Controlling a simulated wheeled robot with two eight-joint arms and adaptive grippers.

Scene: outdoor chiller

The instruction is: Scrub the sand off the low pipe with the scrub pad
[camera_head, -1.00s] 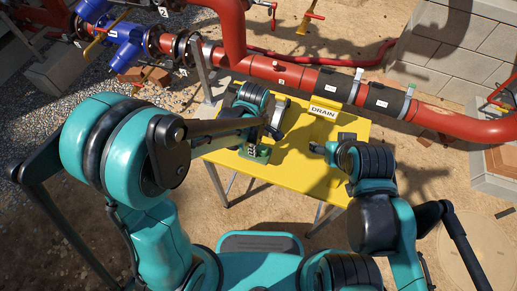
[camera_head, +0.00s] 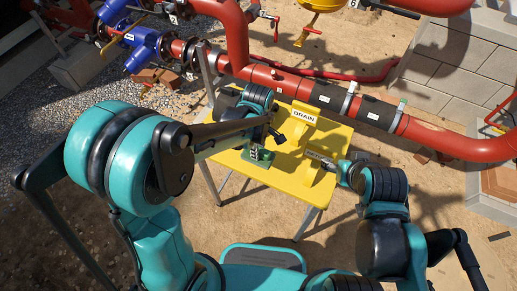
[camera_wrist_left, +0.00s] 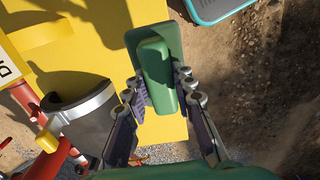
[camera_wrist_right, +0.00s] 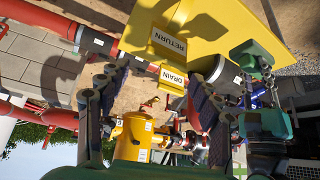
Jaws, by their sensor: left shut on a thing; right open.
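My left gripper (camera_wrist_left: 160,105) is shut on the green scrub pad (camera_wrist_left: 155,55); the pad also shows below the gripper in the head view (camera_head: 258,172), over the yellow table (camera_head: 235,158). The low pipe appears to be the red pipe (camera_head: 278,82) with dark sleeves running behind the table. In the left wrist view, a dark sleeve with a grey ring (camera_wrist_left: 80,112) lies left of the gripper, apart from the pad. I cannot make out sand on the pipe. My right gripper (camera_wrist_right: 155,95) is open and empty, near the RETURN sign.
Yellow DRAIN (camera_head: 304,116) and RETURN (camera_wrist_right: 169,42) signs stand at the table's right side. A blue valve body (camera_head: 143,48) is at the left. A block wall (camera_head: 440,60) is at the right. A yellow vessel (camera_wrist_right: 135,135) shows in the right wrist view.

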